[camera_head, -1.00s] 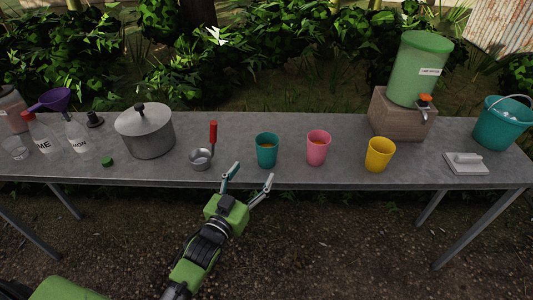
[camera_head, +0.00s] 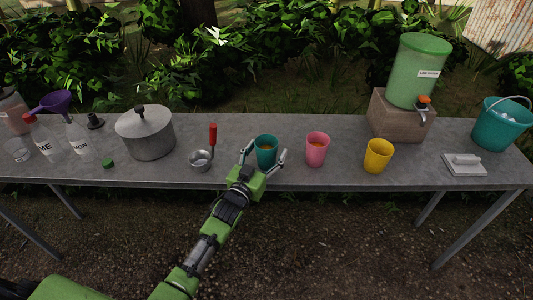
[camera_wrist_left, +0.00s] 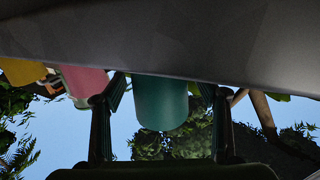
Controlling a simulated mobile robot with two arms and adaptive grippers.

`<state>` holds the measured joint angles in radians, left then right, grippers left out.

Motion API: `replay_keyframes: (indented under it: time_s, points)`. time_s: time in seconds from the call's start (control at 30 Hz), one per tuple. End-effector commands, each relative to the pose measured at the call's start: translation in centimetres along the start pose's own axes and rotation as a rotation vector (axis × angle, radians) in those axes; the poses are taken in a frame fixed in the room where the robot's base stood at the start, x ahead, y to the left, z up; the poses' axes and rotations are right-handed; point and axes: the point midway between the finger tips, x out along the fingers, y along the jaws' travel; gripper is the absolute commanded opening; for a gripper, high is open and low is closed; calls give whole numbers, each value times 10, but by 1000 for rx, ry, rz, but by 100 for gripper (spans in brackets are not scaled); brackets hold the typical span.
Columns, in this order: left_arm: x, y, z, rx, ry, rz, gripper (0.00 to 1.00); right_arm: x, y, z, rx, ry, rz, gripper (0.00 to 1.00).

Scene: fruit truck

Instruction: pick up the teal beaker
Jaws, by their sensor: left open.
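In the left wrist view the teal beaker (camera_wrist_left: 160,102) appears upside down between the two open fingers (camera_wrist_left: 160,98), with a gap visible on both sides. The gripper's palm is in front of the beaker's lower part in the head view. My right gripper is not in view.
A pink beaker (camera_head: 317,149) stands close to the right of the left gripper, then a yellow beaker (camera_head: 378,156). A small metal ladle (camera_head: 200,160) with a red handle is to the left. A pot (camera_head: 146,135) stands farther left. The table's front edge (camera_head: 330,184) is near the gripper.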

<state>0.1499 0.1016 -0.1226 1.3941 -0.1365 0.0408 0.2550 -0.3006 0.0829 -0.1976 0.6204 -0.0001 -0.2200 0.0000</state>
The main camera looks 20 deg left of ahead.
Motion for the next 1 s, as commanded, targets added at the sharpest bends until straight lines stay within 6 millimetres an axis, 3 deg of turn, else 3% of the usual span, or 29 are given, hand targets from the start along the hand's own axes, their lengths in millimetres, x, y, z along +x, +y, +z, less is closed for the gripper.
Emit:
replay_keyframes:
  time_s: [0.2,0.37,0.4,1.0]
  points:
    - [0,0,0,0,0,0,64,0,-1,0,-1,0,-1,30]
    - [0,0,0,0,-1,0,22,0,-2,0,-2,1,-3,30]
    - [0,0,0,0,-1,0,20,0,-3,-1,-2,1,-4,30]
    - [1,0,-13,1,4,1,20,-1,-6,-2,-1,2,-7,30]
